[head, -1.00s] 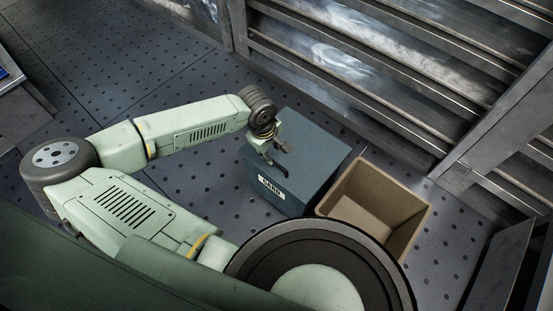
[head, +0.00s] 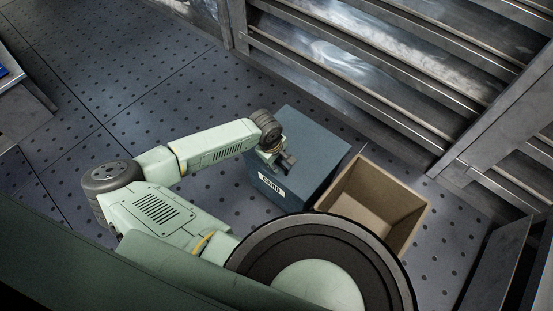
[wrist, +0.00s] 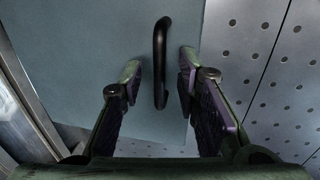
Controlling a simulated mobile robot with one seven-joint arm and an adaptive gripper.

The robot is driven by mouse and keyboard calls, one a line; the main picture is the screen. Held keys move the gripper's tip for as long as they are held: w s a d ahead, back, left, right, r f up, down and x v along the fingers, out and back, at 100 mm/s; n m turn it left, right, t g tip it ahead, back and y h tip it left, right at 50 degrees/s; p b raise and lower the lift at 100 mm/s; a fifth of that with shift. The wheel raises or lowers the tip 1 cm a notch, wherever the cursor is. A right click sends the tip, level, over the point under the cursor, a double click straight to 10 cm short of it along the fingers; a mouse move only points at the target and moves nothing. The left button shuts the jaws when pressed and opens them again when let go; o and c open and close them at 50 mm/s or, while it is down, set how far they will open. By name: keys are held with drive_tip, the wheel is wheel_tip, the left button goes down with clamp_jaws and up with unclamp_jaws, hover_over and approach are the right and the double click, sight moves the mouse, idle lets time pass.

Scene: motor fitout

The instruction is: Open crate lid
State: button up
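The blue-grey crate (head: 318,148) stands on the floor with its lid down and a white label on its front. My gripper (head: 284,165) is over the left front part of the lid. In the wrist view, the crate's lid (wrist: 90,35) fills much of the picture, with a dark bar handle (wrist: 161,62) on it. My gripper (wrist: 159,80) is open, one finger on each side of the handle, with a gap visible on both sides. I cannot tell how far the fingertips are from the lid. The handle is hard to make out in the head view.
An open tan bin (head: 375,205) stands close to the right of the crate, and appears empty. Metal slatted racking (head: 370,70) runs behind. The perforated floor (head: 110,60) left of the crate is clear. A bench edge (head: 20,105) is at far left.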

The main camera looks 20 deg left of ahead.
clamp_jaws()
idle(0.7)
